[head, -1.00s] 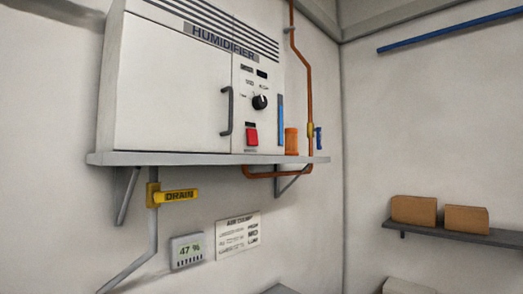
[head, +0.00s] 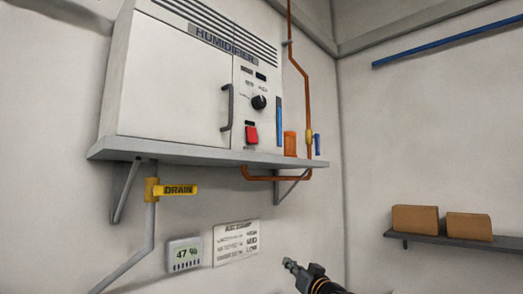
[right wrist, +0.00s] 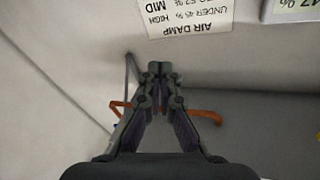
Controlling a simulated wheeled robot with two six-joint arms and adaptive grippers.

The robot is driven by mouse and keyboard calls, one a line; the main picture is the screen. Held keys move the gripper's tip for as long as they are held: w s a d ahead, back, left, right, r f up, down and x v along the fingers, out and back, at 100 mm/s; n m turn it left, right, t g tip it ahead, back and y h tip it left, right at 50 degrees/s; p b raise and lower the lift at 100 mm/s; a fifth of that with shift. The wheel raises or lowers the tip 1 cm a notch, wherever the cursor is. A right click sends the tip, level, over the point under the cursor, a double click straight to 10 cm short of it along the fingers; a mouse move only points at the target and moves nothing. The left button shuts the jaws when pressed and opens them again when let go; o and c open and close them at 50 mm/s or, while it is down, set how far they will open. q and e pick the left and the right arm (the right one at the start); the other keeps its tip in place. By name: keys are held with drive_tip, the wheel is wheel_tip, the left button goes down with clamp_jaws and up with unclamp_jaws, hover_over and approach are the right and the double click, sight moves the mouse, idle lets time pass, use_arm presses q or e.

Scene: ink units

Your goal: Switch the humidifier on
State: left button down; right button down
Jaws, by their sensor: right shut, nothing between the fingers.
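The humidifier (head: 170,85) is a white cabinet on a grey wall shelf in the head view. A dark door handle (head: 228,107) is left of the panel. My right gripper (head: 289,264) is at the bottom of the head view, below the shelf and well apart from the switch. It is shut and empty; the right wrist view also shows its fingertips (right wrist: 160,70) together. My left gripper is not in view.
The shelf (head: 190,157) juts out above my right gripper. A copper pipe (head: 307,80), a yellow drain lever (head: 180,190), a 47 % meter (head: 184,254) and an air damp card (head: 236,242) are on the wall. Boxes (head: 415,219) sit on a shelf at right.

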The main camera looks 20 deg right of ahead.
sight(253, 134)
drive_tip(key=s+a+r+n+t+y+b, duration=0.1)
drive_tip(key=s+a+r+n+y, duration=0.1)
drive_tip(key=s+r, duration=0.4)
drive_tip(key=s+a+r+n+y, duration=0.2)
drive_tip(key=s+r+y, duration=0.2)
drive_tip(key=r, duration=1)
drive_tip(key=s+a+r+n+t+y+b, duration=0.1)
drive_tip(key=s+a+r+n+y, duration=0.1)
drive_tip(key=s+r, duration=0.8)
drive_tip(key=shift+s+r+n+t+y+b, duration=0.15)
drive_tip(key=shift+r+n+t+y+b, duration=0.15)
drive_tip(key=shift+r+n+y, duration=0.25)
drive_tip(key=shift+f, duration=0.1)
drive_tip(key=p+x, duration=0.3)
drive_tip(key=x, duration=0.1)
drive_tip(key=f+p+x, duration=0.1)
drive_tip(key=p+x, duration=0.2)
drive_tip(key=x, duration=0.1)
drive_tip(key=w+p+x, duration=0.1)
drive_tip(key=p+x, duration=0.1)
drive_tip(key=x, duration=0.2)
drive_tip(key=shift+w+a+f+p, duration=0.1)
drive_tip(key=shift+w+a+p, duration=0.05)
drive_tip(key=shift+a+p, duration=0.25)
drive_tip(key=shift+w+a+f, duration=0.1)
drive_tip(key=shift+w+f, duration=0.2)
drive_tip(key=shift+w, duration=0.1)
drive_tip(key=shift+s, duration=0.1)
